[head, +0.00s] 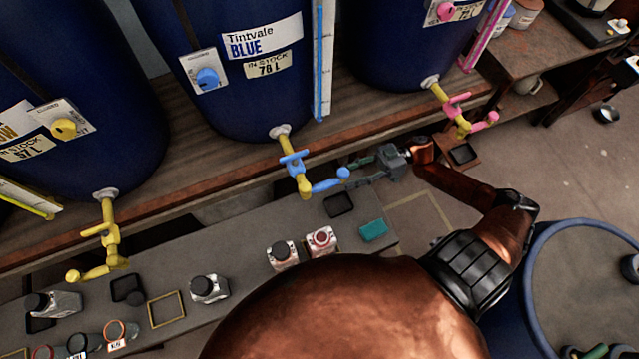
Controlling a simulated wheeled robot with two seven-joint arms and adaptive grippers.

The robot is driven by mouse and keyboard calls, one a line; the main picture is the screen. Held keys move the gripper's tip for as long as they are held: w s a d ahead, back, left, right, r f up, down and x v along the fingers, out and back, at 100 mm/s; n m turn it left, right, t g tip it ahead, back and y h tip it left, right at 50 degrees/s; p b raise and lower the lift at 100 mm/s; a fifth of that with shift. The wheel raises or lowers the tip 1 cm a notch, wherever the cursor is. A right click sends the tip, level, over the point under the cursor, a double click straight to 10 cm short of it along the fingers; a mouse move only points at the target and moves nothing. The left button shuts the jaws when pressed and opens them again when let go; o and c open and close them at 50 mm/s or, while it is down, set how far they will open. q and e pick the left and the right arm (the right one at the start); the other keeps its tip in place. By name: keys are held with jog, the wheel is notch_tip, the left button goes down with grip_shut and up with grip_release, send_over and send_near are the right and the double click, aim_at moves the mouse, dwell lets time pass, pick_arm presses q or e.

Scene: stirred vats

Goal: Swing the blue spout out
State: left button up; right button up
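The blue spout (325,186) sticks out to the right from the yellow tap under the middle vat (220,50), which is labelled Tintvale Blue. It ends in a round blue knob. A blue cross handle (293,158) sits on the tap above it. My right gripper (352,172) reaches in from the right. Its two fingers are apart, one above and one below the line of the knob, close to the knob's right side. I cannot tell whether they touch it. My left gripper is out of view.
A yellow tap (108,240) hangs under the left vat, and a tap with a pink handle and spout (460,110) under the right vat. Below them, a grey bench (235,250) holds several bottles, dark pads and a teal block (374,230). A blue-rimmed round drum (535,250) stands lower right.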

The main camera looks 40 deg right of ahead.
aim_at(335, 182)
jog(key=x, duration=0.7)
jog(key=shift+a, duration=0.35)
grip_shut()
dwell(0.4)
